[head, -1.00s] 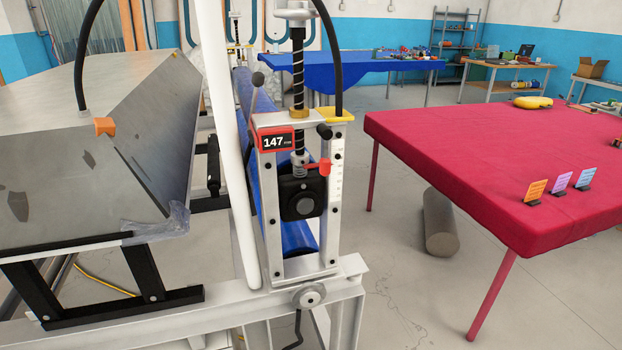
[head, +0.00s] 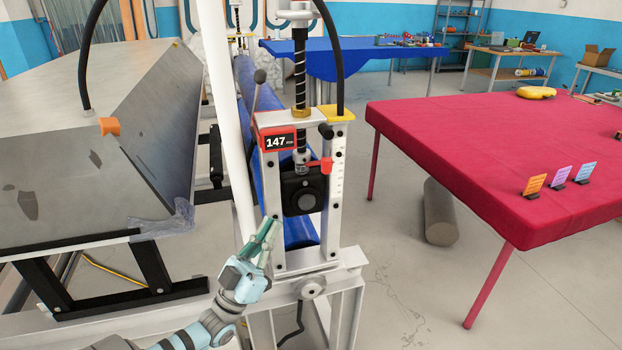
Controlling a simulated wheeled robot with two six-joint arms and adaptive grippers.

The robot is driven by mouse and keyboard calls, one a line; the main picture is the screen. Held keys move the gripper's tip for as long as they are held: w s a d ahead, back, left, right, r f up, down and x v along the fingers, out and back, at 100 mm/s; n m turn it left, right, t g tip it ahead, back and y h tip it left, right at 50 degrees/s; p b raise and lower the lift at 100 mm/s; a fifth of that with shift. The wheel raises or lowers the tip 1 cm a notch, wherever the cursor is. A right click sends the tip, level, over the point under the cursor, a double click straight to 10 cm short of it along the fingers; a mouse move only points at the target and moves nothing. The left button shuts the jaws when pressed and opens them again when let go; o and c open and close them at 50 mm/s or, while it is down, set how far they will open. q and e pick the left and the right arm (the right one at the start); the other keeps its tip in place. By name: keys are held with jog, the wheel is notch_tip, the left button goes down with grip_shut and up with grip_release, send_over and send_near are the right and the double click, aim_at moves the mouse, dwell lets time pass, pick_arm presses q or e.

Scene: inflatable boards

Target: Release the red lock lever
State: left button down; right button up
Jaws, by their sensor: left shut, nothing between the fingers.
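The red lock lever (head: 325,166) is a small red tab on the right side of the black block (head: 304,192) in the upright metal frame (head: 336,205). A screw spindle (head: 299,75) runs down to it, and a red-framed display (head: 278,142) reading 147 sits to its upper left. My left gripper (head: 268,235) is shut and empty, below and left of the lever, at the frame's lower left post. It is apart from the lever; I cannot tell whether it touches the post. My right gripper is not in view.
A white pole (head: 228,130) stands close left of the frame. A grey metal trough (head: 150,130) with an orange clip (head: 109,126) is at left. A red-covered table (head: 470,150) stands at right, with a grey roll (head: 440,215) on the floor. Open floor lies between.

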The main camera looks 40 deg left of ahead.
pick_arm(q)
jog(key=p, duration=0.2)
send_near(326, 150)
notch_tip(326, 150, up, 2)
jog(key=s, duration=0.2)
jog(key=shift+w+d+r+b, duration=0.1)
jog(key=shift+w+d+b, duration=0.1)
jog(key=shift+w, duration=0.9)
jog(key=shift+w+d+r+b, duration=0.1)
jog(key=shift+w+d+b, duration=0.1)
jog(key=shift+w, duration=0.95)
